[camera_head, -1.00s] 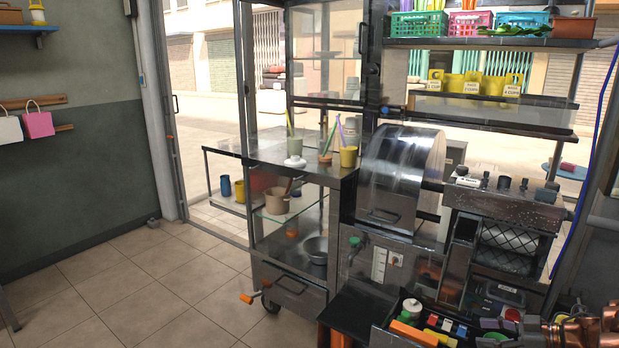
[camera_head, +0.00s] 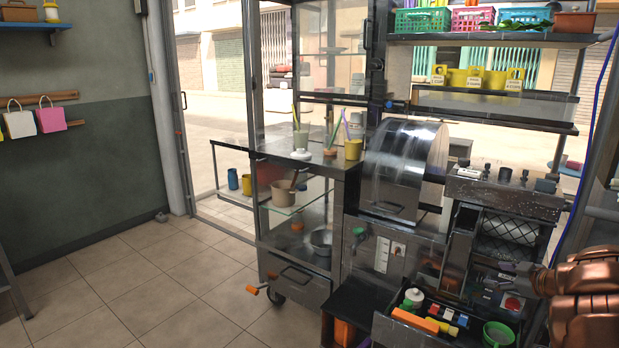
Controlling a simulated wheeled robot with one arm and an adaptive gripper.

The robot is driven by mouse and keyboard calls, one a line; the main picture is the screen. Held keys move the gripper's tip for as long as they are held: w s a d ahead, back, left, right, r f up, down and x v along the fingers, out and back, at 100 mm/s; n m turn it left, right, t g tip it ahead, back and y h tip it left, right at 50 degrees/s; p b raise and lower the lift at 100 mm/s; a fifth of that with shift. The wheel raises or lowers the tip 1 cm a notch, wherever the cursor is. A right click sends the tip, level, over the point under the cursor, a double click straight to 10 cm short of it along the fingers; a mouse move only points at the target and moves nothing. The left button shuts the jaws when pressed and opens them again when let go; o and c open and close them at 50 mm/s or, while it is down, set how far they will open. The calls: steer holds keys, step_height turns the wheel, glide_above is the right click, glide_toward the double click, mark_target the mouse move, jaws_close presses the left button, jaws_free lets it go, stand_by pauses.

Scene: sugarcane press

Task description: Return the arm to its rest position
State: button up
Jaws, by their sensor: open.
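My copper-coloured arm (camera_head: 585,300) comes in at the lower right edge. My dark gripper (camera_head: 518,276) is at its left end, small and partly lost against the dark machine parts behind it. It is open, and I see nothing held between its fingers. It appears in front of the lower right part of the press cart, above the open drawer. The sugarcane press (camera_head: 405,170) with its shiny metal drum stands in the middle right.
An open drawer (camera_head: 410,335) with a green cup (camera_head: 498,335), a white bottle and coloured items is close below the gripper. A shelf with baskets and yellow mugs (camera_head: 476,78) is above. Tiled floor at left (camera_head: 150,290) is clear.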

step_height(320, 180, up, 8)
steer(key=w+d+m+h+b, duration=0.2)
steer(key=d+m+h, duration=0.1)
steer(key=h, duration=0.4)
steer(key=s+a+r+m+g+h+b, duration=0.25)
steer(key=s+m+h, duration=0.2)
steer(key=s, duration=0.25)
steer(key=s+a+f+g+y+b, duration=0.1)
steer(key=s+a+f+g+y, duration=0.4)
steer(key=s+a, duration=0.75)
steer(key=s+a+f+g+y+b, duration=0.1)
steer(key=s+a+f+g, duration=0.2)
steer(key=s+a+f, duration=0.7)
steer(key=s+a+f+g+y+b, duration=0.1)
steer(key=s+a+f+g+y, duration=0.3)
steer(key=s+a, duration=1.2)
steer(key=s+a+p+v, duration=0.1)
steer(key=s+p+v, duration=0.1)
steer(key=p+v, duration=1)
steer(key=s+a+r+p+v, duration=0.1)
steer(key=s+p+v, duration=0.1)
steer(key=p+v, duration=1.1)
steer(key=shift+a+r+h, duration=0.15)
steer(key=shift+r+h, duration=0.3)
steer(key=shift+r, duration=0.35)
steer(key=shift+w+f+m+t, duration=0.1)
steer(key=shift+w+m+t, duration=0.05)
steer(key=shift+m+t, duration=0.1)
